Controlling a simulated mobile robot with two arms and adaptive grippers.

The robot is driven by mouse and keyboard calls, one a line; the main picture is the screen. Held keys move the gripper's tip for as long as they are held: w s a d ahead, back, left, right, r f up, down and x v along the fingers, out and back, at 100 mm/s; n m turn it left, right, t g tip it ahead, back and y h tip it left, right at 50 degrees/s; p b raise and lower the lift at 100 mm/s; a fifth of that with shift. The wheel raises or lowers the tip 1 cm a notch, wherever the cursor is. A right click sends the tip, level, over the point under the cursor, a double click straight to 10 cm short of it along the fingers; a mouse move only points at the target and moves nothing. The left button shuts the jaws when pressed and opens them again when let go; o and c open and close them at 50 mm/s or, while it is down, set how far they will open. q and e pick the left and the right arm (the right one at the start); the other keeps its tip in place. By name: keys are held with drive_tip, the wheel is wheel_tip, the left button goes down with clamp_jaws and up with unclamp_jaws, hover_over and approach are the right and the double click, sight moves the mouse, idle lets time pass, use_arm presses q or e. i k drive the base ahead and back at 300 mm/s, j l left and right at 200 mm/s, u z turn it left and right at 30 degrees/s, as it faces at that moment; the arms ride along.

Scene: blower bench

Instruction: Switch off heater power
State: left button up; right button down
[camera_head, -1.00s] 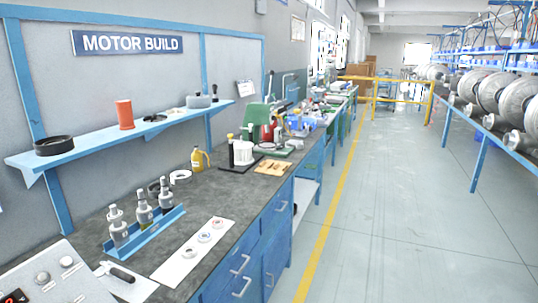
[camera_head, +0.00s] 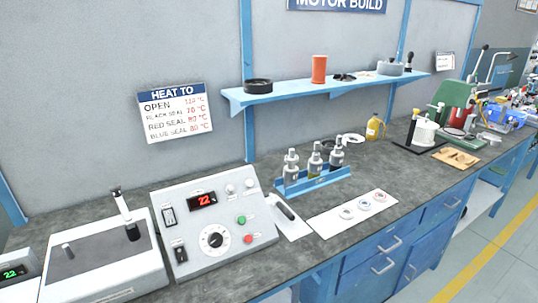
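The heater's sloped grey control box (camera_head: 212,228) sits on the bench at lower centre left. Its red display (camera_head: 202,200) is lit and reads about 22. A dark rocker switch (camera_head: 169,217) is at its upper left and another dark switch (camera_head: 180,254) at its lower left; their positions and labels are too small to read. A round dial (camera_head: 214,240), a green button (camera_head: 241,219) and a red button (camera_head: 248,238) are on the same face. Two small pale lamps or knobs (camera_head: 240,187) are at the upper right. Neither gripper shows.
A grey unit (camera_head: 100,262) with an upright black-and-white handle stands left of the box. A green-lit display box (camera_head: 14,273) is at the far left. A blue rack (camera_head: 317,184) of bottles, a white strip (camera_head: 352,215) with rings and a shelf (camera_head: 300,97) are to the right.

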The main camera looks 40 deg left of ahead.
sight(180, 253)
drive_tip(key=u, duration=1.6)
